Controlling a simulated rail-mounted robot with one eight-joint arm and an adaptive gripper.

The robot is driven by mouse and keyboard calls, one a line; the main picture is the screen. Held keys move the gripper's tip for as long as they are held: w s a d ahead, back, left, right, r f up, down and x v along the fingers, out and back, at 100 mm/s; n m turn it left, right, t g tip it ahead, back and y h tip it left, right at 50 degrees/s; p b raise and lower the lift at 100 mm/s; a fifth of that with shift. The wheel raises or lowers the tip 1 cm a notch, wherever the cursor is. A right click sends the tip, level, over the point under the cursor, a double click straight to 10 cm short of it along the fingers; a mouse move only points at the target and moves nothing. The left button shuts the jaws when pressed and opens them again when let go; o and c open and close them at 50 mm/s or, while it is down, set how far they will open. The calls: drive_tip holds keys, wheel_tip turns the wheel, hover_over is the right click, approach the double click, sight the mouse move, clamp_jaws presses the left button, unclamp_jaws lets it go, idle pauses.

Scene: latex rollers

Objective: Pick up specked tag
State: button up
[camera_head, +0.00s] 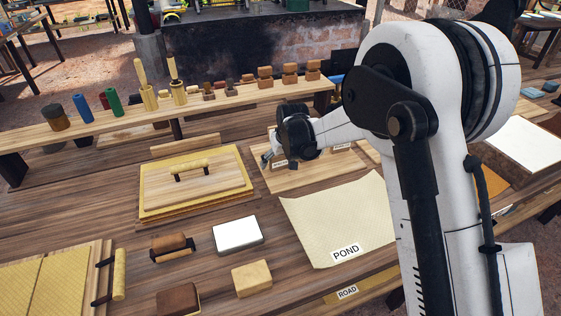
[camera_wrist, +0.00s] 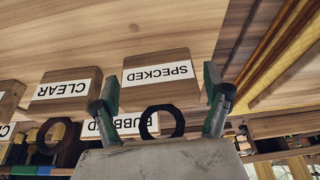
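The specked tag (camera_wrist: 158,88) is a small wooden block with a white label reading SPECKED, upside down in the wrist view. It lies on a wooden board. My gripper (camera_wrist: 161,76) is open, with its green-tipped fingers on either side of the tag in the picture and nothing held. I cannot tell whether they touch it. In the head view my gripper (camera_head: 272,160) is low over the small board behind the POND sheet, partly hidden by my wrist.
A CLEAR tag (camera_wrist: 66,92) lies left of the specked one. Another tag (camera_wrist: 138,124) shows partly behind my gripper. The POND sheet (camera_head: 335,215), a white block (camera_head: 238,236) and a handled board (camera_head: 194,186) lie on the table. A raised shelf (camera_head: 215,105) holds rollers and stamps.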

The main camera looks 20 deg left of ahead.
drive_tip(key=c, duration=1.1)
drive_tip(key=shift+r, duration=0.15)
